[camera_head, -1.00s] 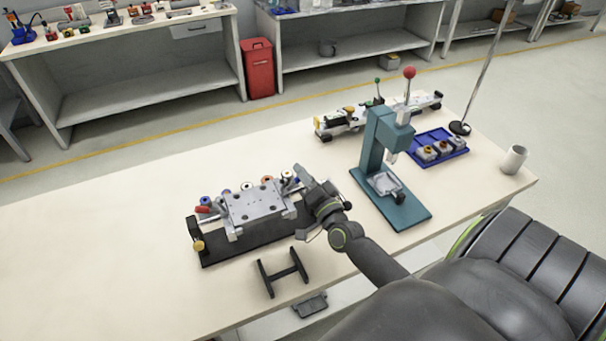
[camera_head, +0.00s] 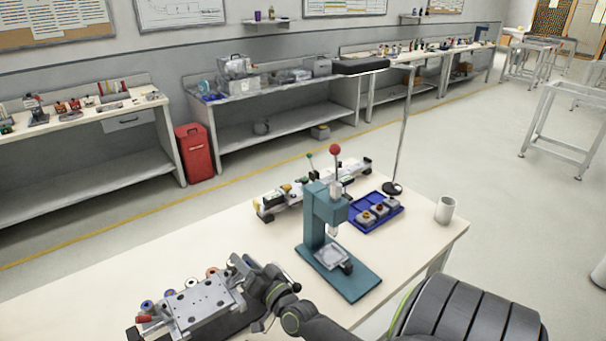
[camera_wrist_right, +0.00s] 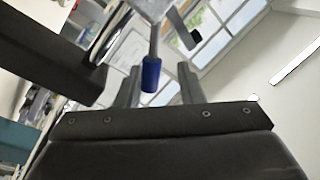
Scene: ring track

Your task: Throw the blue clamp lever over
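The blue clamp lever (camera_wrist_right: 151,75) shows in the right wrist view as a blue-handled grey lever hanging between my right gripper's two fingers (camera_wrist_right: 157,88). A gap shows on each side of the handle, so the fingers are open around it and not closed on it. In the head view my right gripper (camera_head: 255,277) is at the right end of the grey clamp fixture (camera_head: 203,307), and it hides the lever there. A red handle (camera_head: 143,319) and several coloured round parts sit along the fixture's left and back. My left gripper is in neither view.
A teal press (camera_head: 320,225) with a red-knobbed lever stands right of the fixture. The table between fixture and device is clear.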

